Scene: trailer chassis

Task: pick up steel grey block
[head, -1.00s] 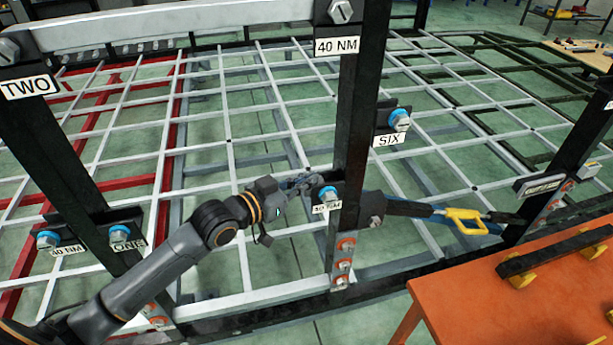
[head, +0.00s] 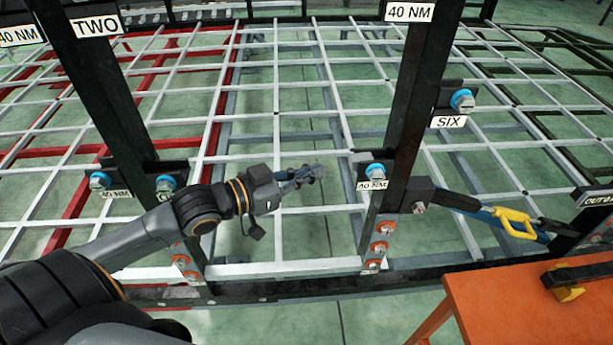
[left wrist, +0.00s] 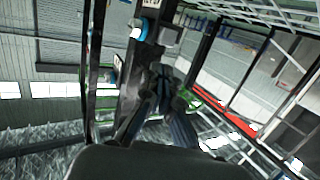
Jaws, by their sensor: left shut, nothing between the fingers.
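I cannot make out a steel grey block for certain in either view. My left gripper (head: 316,172) is in the middle of the head view, over the white lattice frame (head: 285,210). Its fingers are together with nothing between them. It is apart from the black post (head: 408,130) on its right and left of the blue-ringed bolt (head: 375,170) above a "40 NM" label. In the left wrist view the dark fingers (left wrist: 165,92) point up toward a black post with a blue-ringed bolt (left wrist: 140,30). My right gripper is not in view.
Another black post (head: 100,95) labelled TWO stands on the left, with bolts on its plate. A bolt labelled SIX (head: 462,101) is at the right. A yellow-handled tool (head: 515,222) and an orange table (head: 530,300) are at the lower right. Open lattice surrounds the gripper.

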